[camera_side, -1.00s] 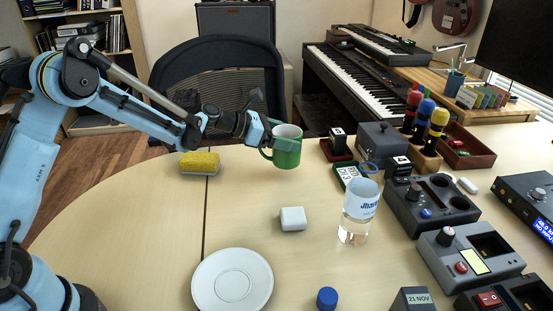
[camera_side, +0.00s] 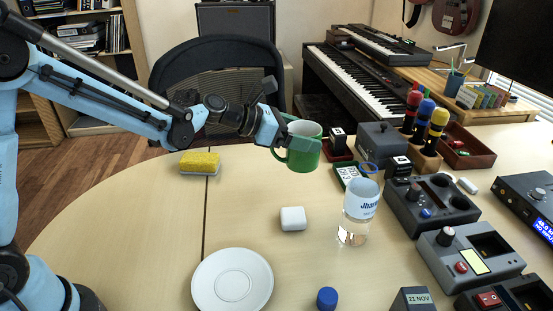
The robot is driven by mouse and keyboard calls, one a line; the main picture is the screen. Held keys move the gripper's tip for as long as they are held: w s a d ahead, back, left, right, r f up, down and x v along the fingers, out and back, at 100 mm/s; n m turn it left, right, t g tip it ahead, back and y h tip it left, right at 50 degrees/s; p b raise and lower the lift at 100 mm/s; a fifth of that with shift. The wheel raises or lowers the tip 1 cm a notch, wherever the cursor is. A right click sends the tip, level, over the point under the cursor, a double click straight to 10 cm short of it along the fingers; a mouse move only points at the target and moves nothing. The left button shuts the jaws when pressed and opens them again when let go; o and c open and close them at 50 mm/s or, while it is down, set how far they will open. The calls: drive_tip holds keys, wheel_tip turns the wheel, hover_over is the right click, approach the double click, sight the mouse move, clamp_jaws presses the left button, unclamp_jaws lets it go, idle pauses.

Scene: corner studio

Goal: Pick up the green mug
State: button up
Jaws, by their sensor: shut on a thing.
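The green mug (camera_side: 302,153) has a pale inside and is roughly upright, at the far middle of the table. Its handle points to the left. My gripper (camera_side: 292,137) reaches in from the left and is shut on the mug near its rim, on the left side. Part of the mug's rim and left wall is hidden behind the fingers. I cannot clearly tell how far the mug's base is from the table.
A yellow sponge (camera_side: 200,162), a white block (camera_side: 292,218), a white saucer (camera_side: 232,281), a labelled glass (camera_side: 358,215) and a blue cap (camera_side: 327,298) are on the table. Dark devices (camera_side: 432,204) crowd the right.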

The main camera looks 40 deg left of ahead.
drive_tip(key=shift+s+d+r, duration=0.5)
drive_tip(key=shift+d+r, duration=0.05)
drive_tip(key=shift+d, duration=0.2)
drive_tip(key=shift+r, duration=0.15)
idle(1.9)
